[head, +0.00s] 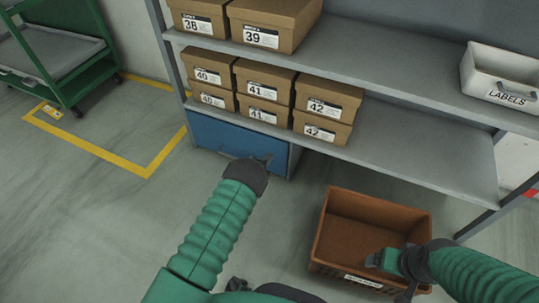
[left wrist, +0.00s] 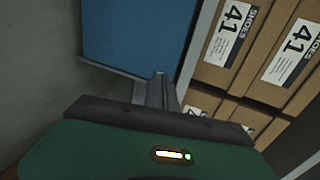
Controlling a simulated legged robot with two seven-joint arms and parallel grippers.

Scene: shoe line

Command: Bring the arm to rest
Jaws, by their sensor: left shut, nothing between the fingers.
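My left arm reaches up from the bottom of the head view. Its gripper (head: 264,160) is shut and empty in front of the blue drawer front (head: 222,138) under the shelf. In the left wrist view the closed fingers (left wrist: 158,88) point toward the blue panel (left wrist: 135,35) and the shelf edge. Whether they touch anything I cannot tell. My right arm comes in from the lower right. Its gripper (head: 374,261) is over the brown crate (head: 325,235); its fingers are too small to read.
The shelf holds several shoe boxes (head: 272,22), labelled 38 to 42. Size 41 boxes (left wrist: 240,30) show close in the left wrist view. A white LABELS bin (head: 488,70) stands at right. A green cart (head: 65,70) stands at left. Open floor (head: 90,210) lies at lower left.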

